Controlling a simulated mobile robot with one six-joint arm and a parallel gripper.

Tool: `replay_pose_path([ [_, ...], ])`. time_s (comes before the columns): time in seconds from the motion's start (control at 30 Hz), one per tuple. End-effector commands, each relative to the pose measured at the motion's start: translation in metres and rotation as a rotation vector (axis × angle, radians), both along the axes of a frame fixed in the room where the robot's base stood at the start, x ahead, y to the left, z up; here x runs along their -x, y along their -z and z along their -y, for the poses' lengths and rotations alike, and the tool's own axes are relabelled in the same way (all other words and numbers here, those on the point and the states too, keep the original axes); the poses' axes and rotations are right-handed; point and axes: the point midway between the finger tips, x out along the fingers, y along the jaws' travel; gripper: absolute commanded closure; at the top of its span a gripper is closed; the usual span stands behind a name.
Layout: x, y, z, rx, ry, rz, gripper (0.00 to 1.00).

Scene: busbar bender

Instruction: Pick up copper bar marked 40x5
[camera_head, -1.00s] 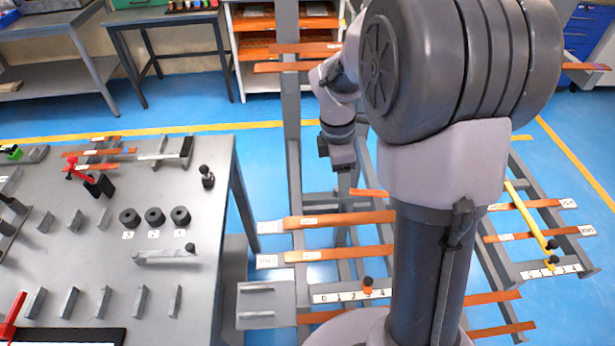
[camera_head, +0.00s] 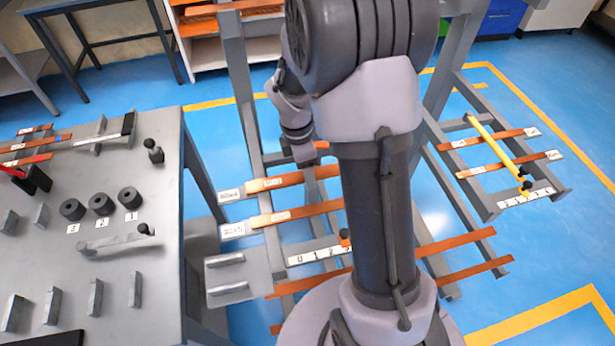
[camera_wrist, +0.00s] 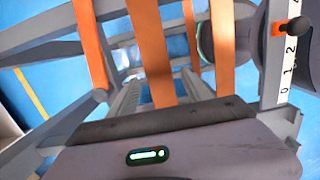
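Copper bars lie across the grey rack beside the bench. The upper bar (camera_head: 290,181) and the lower bar (camera_head: 290,214) have white labels at their left ends, the upper label (camera_head: 230,195) and the lower label (camera_head: 233,230). I cannot read surely which says 40x5. My gripper (camera_head: 305,158) hangs near the upper bar, partly hidden by my arm. In the wrist view, copper bars (camera_wrist: 150,50) run beyond the gripper body, with no label readable.
A numbered scale (camera_head: 318,252) with an orange-based knob (camera_head: 345,238) sits at the rack's front. The grey bench (camera_head: 150,190) stands left, carrying black rollers (camera_head: 101,204). Another rack section (camera_head: 485,140) with a yellow bar is right. Blue floor (camera_head: 560,240) is clear at right.

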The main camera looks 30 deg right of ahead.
Motion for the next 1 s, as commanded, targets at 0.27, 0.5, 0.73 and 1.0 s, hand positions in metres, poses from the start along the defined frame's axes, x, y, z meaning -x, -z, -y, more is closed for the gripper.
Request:
replay_pose_path([
  [0.27, 0.0001, -0.0004, -0.0001, 0.000, 0.000, 0.000, 0.99],
  [0.5, 0.0001, -0.0003, -0.0001, 0.000, -0.001, 0.000, 1.00],
  [0.73, 0.0001, -0.0003, -0.0001, 0.000, -0.001, 0.000, 1.00],
  [1.0, 0.0001, -0.0003, -0.0001, 0.000, -0.001, 0.000, 1.00],
])
